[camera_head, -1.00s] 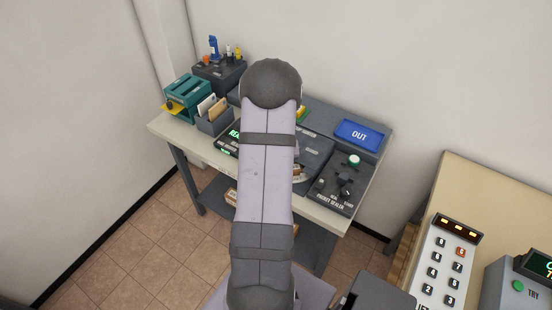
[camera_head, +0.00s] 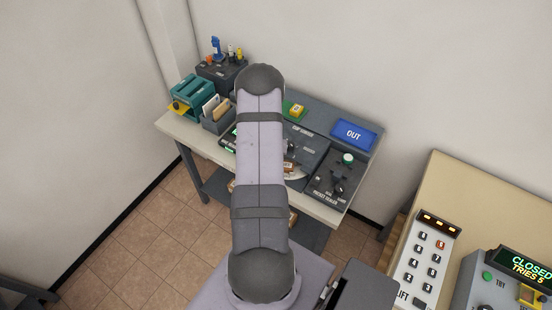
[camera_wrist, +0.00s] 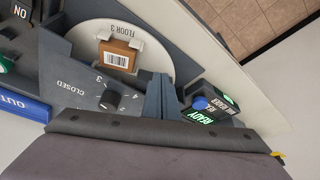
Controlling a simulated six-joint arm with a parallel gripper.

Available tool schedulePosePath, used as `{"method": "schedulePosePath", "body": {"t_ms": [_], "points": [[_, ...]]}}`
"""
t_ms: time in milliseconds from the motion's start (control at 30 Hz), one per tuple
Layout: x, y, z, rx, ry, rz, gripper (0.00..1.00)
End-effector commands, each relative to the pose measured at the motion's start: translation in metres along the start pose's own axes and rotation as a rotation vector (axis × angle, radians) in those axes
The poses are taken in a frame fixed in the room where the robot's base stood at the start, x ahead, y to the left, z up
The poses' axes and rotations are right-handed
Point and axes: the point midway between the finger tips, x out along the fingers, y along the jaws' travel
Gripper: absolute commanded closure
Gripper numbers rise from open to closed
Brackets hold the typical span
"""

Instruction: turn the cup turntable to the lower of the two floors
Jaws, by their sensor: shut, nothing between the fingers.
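The cup turntable (camera_wrist: 90,33) is a pale round disc in a dark housing, with FLOOR 3 printed on it. A brown box with a barcode (camera_wrist: 117,57) sits in a holder by that label. Beside it is a dark knob (camera_wrist: 110,100) with marks CLOSED, 3 and 4 around it; I cannot tell which its pointer meets. My gripper (camera_wrist: 162,80) is shut and empty beside the knob, near the disc's edge. In the head view part of the disc (camera_head: 299,173) and the knob (camera_head: 291,147) show right of my arm, which hides my gripper.
A packet sealer panel (camera_head: 335,180) with a green button (camera_head: 348,158) and a blue OUT tray (camera_head: 353,133) stand to the right. A teal device (camera_head: 190,95) and an envelope holder (camera_head: 218,114) stand left. A keypad (camera_head: 424,262) and a CLOSED display (camera_head: 528,264) are at lower right.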

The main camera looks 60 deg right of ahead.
Motion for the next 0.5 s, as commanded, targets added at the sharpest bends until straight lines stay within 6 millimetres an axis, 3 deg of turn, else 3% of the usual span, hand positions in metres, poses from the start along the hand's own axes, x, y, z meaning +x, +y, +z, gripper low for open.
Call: {"method": "schedulePosePath", "body": {"t_ms": [500], "points": [[0.0025, -0.0051, -0.0074, 0.000, 0.001, 0.000, 1.00]]}}
